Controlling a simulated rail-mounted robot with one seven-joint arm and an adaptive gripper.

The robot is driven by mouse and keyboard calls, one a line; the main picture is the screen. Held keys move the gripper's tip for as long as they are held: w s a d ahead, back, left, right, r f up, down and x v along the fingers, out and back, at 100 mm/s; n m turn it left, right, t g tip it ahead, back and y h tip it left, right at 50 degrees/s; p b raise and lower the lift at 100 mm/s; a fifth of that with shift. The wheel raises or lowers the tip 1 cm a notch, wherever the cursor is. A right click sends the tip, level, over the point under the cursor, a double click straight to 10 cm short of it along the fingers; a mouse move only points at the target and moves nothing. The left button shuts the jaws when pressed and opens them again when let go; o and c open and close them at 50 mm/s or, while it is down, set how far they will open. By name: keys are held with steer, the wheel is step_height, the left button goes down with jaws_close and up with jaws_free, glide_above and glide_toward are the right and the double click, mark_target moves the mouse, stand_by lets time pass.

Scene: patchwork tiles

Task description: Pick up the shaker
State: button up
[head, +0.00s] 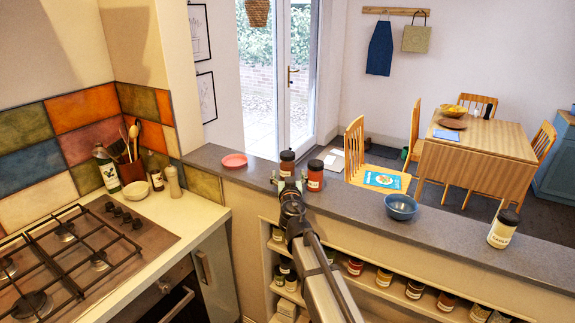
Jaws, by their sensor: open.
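Several things could be the shaker; I cannot tell which one is meant. Two red-brown jars with dark lids, the left one (287,165) and the right one (315,178), stand upright close together on the grey ledge. A cream labelled jar with a dark lid (503,230) stands at the ledge's right end. A pale mill-shaped container (173,182) stands on the counter by the stove. My gripper (289,182) is open at the ledge, just in front of the left red-brown jar, which it partly overlaps in view. Whether they touch is unclear.
Shelves below hold several jars. Left are the stove (75,260), bottles, a small bowl (136,191) and utensils. A dining table (480,140) stands beyond.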

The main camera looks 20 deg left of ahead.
mark_target(288, 171)
steer(key=shift+p+x, duration=0.65)
steer(key=shift+x, duration=1.25)
steer(key=shift+f, duration=0.15)
steer(key=shift+s, duration=0.1)
steer(key=c, duration=1.4)
steer(key=shift+r, duration=0.2)
